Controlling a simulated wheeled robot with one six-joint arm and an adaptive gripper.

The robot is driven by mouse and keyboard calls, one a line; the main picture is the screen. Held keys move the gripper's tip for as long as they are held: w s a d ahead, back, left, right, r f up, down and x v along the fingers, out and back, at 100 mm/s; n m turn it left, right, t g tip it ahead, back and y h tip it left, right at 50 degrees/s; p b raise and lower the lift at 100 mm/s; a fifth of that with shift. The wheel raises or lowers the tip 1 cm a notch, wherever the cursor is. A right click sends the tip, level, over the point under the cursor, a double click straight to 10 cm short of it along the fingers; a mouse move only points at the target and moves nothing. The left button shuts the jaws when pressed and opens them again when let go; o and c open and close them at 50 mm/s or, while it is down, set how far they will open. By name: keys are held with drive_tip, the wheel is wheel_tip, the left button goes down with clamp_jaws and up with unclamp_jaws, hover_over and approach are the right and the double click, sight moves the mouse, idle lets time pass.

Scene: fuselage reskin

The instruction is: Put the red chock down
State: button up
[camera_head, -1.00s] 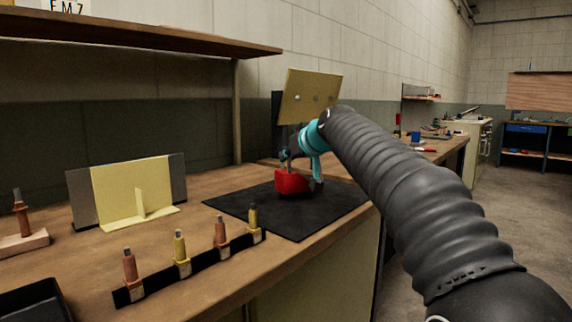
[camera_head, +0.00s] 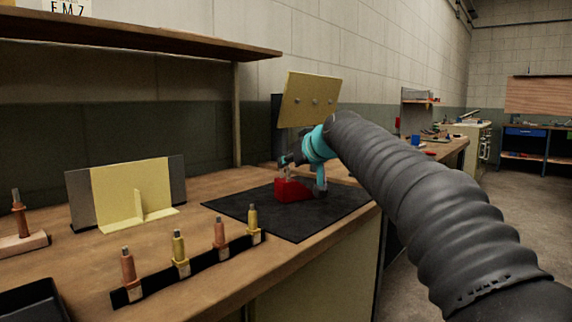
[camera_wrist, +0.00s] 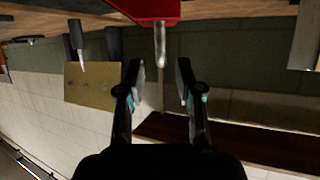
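The red chock (camera_head: 294,190) sits on the black mat (camera_head: 262,211) on the bench, and it looks to be resting there. In the wrist view, which is upside down, the chock (camera_wrist: 146,10) shows at the top edge with a thin grey handle (camera_wrist: 160,48) sticking out of it. My gripper (camera_wrist: 160,76) is open, with its two fingers apart on either side of the line of the handle and a clear gap to each. In the head view my gripper (camera_head: 286,165) is just above the chock, partly hidden by my wrist.
A yellow panel (camera_head: 311,100) with several studs stands behind the mat. A yellow bracket piece (camera_head: 130,192) stands to the left. A black strip (camera_head: 205,264) holds several upright tools in front. A shelf (camera_head: 130,37) hangs above. The mat's front part is clear.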

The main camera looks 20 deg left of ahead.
drive_tip(key=b+v, duration=0.1)
drive_tip(key=v, duration=0.9)
drive_tip(key=shift+d, duration=0.1)
drive_tip(key=s+d+f+m+g+h, duration=0.1)
drive_tip(key=s+d+f+m+h, duration=0.2)
drive_tip(key=s+d+f, duration=0.8)
drive_tip(key=s+d+f+m+g+h, duration=0.1)
drive_tip(key=s+d+f+m+h, duration=0.3)
drive_tip(key=s+d+f, duration=0.8)
drive_tip(key=d+f, duration=0.3)
drive_tip(key=d, duration=0.3)
drive_tip(key=shift+s+h, duration=0.3)
drive_tip(key=shift+h, duration=0.1)
drive_tip(key=shift+o, duration=0.3)
drive_tip(key=s+d+f+m+g+h, duration=0.1)
drive_tip(key=s+d+f+m, duration=0.1)
drive_tip(key=s+f, duration=0.6)
drive_tip(key=shift+s+d+f+g+h, duration=0.2)
drive_tip(key=shift+d+f+g+h, duration=0.15)
drive_tip(key=shift+d+f, duration=0.35)
drive_tip(key=shift+d, duration=0.2)
